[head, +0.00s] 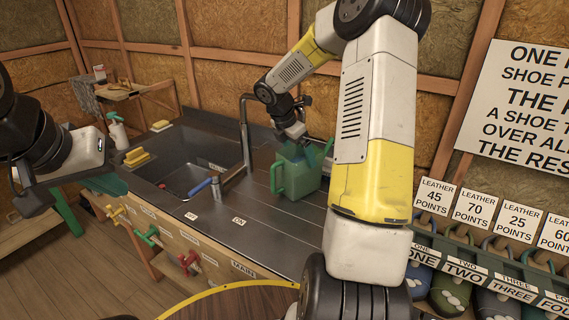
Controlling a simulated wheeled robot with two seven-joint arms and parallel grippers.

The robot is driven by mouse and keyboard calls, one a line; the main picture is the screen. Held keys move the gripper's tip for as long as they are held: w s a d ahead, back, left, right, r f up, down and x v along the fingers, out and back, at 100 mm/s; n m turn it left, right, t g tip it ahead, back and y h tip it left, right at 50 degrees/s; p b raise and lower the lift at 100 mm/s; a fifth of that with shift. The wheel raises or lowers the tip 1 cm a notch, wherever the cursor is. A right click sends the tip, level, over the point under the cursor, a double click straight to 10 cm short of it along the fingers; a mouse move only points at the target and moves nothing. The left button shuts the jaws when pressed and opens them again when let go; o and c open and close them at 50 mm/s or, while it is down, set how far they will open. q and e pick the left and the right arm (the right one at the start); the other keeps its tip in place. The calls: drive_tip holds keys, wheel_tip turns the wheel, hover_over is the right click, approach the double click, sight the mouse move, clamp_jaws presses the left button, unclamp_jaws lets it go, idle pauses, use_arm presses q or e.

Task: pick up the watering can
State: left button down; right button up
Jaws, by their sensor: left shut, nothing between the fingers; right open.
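A green watering can (299,180) stands upright on the metal counter, right of the sink, with its handle on the left side. My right gripper (296,134) reaches down from behind my yellow and white arm to the can's top. It is open; its fingertips are small here, and I cannot tell whether they touch the can. My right arm hides the area right of the can. My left gripper (38,196) is at the left edge, shut and empty, well away from the can.
The metal counter (235,238) has a sink (185,178) with a blue-handled tool (197,188) in it. A tall faucet (245,130) stands between sink and can. Yellow sponges (137,157) and a spray bottle (118,131) are at the far left. A round wooden surface (240,303) is in front.

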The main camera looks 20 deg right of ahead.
drive_tip(key=shift+w+d+f, duration=0.2)
drive_tip(key=shift+d+f, duration=0.25)
drive_tip(key=shift+f, duration=0.05)
drive_tip(key=shift+c, duration=0.4)
drive_tip(key=c, duration=1.5)
drive_tip(key=shift+r, duration=0.1)
drive_tip(key=shift+c, duration=1.1)
